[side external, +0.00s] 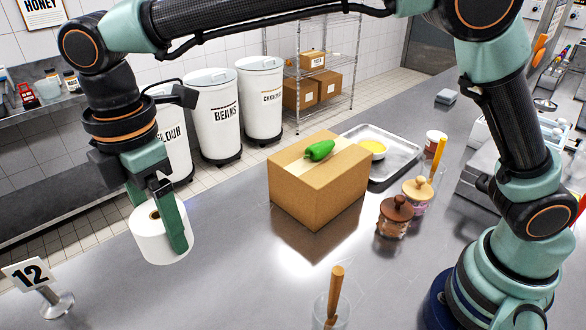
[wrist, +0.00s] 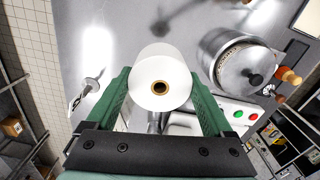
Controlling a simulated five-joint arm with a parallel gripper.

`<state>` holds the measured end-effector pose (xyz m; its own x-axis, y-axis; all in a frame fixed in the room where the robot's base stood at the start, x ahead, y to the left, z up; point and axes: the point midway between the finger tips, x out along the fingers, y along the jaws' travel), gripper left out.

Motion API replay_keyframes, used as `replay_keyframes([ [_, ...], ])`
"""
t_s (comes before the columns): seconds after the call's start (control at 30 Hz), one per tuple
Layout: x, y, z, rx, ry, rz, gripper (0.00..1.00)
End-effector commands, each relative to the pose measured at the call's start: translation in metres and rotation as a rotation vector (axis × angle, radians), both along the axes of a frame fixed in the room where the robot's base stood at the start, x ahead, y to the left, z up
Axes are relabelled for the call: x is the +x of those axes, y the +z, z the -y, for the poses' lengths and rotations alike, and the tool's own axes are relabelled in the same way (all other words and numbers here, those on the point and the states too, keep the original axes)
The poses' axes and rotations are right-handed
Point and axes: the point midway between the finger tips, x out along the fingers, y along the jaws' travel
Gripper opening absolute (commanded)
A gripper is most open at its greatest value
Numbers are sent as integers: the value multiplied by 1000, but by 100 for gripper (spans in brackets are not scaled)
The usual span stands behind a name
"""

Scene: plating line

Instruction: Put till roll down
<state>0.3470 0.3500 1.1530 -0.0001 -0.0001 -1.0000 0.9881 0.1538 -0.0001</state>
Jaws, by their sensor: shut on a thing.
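The till roll (side external: 150,235) is a thick white paper roll with a brown core, at the left of the steel counter in the side view. My gripper (side external: 168,225) points down and is shut on it, one green finger across its near side. In the wrist view the till roll (wrist: 162,80) sits between the two green fingers of my gripper (wrist: 160,98), its core facing the camera. Whether its underside touches the counter (side external: 235,255) I cannot tell.
A number 12 sign (side external: 40,285) stands left of the roll. A cardboard box (side external: 318,185) with a green pepper (side external: 319,150) on top stands to the right. A glass with a wooden handle (side external: 333,295) is at the front. A metal pot (wrist: 240,65) shows in the wrist view.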

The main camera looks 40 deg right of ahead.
Motion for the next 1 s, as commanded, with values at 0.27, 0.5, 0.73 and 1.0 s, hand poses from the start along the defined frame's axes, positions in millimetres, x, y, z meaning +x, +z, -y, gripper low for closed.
replay_keyframes([
  [0.27,-3,-44,-6,-5,2,-4,23],
  [0.5,-2,-103,-5,-4,2,-3,23],
  [0.73,-2,-147,-5,-2,2,-2,23],
  [1.0,-2,-165,-6,0,2,0,23],
])
